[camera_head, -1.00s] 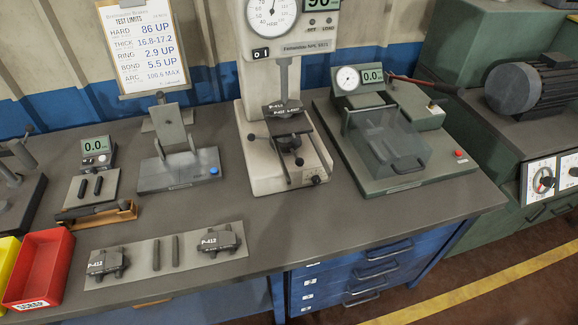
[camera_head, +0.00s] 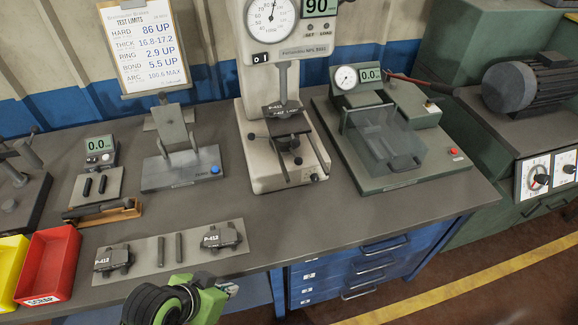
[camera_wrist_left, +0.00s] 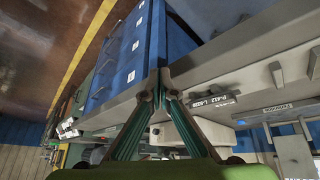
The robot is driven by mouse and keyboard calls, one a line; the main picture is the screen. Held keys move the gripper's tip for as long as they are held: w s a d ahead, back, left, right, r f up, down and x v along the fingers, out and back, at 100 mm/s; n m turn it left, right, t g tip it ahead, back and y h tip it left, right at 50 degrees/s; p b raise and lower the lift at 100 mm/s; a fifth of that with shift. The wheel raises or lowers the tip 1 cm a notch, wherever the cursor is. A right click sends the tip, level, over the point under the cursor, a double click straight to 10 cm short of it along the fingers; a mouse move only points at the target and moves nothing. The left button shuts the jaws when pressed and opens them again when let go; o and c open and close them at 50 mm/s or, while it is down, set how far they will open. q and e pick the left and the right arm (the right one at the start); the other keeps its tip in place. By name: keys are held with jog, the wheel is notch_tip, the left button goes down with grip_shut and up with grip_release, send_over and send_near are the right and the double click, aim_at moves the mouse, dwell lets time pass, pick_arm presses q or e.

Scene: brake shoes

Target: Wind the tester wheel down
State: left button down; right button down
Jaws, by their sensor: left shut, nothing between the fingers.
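The hardness tester (camera_head: 263,92) stands at the back middle of the bench, with a round dial and a display reading 90. A dark brake pad (camera_head: 286,119) marked P-412 sits on its support under the plunger. The tester wheel (camera_head: 288,143), dark with knobbed spokes, is below the pad and partly hidden by it. My left gripper (camera_head: 230,289) is at the bottom of the head view, in front of the bench edge and well short of the wheel. The left wrist view shows its two fingers (camera_wrist_left: 158,84) meeting at the tips, empty. My right gripper is not in view.
A grey mat (camera_head: 150,247) with two pads and two pins lies near the front edge. Red (camera_head: 50,262) and yellow (camera_head: 12,272) bins stand at left. A green tester with a clear guard (camera_head: 385,140) stands right of the hardness tester. Bare bench lies between mat and tester.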

pick_arm(q)
jog(key=w+d+r+m+t+h, duration=0.1)
jog(key=w+d+h, duration=0.1)
jog(key=w, duration=0.1)
jog(key=w+d+r+m+t+h, duration=0.1)
jog(key=w+d+r+h, duration=0.1)
jog(key=w+d, duration=0.1)
jog(key=w+d+r+m+t+h, duration=0.1)
jog(key=w+d+r+m+h, duration=0.1)
jog(key=w+d, duration=0.1)
jog(key=shift+w+r, duration=0.2)
jog(key=shift+w, duration=0.5)
jog(key=w+r+t+h, duration=0.1)
jog(key=w+r, duration=0.1)
jog(key=w, duration=0.1)
jog(key=t, duration=0.3)
send_near(296, 163)
jog(key=shift+n, duration=0.4)
jog(key=p+x, duration=0.3)
jog(key=x, duration=0.2)
jog(key=shift+w+d+f, duration=0.15)
jog(key=shift+w+d, duration=0.1)
jog(key=shift+w, duration=0.05)
jog(key=shift+w+d+f, duration=0.2)
jog(key=shift+w+d, duration=0.2)
jog(key=shift+w, duration=0.1)
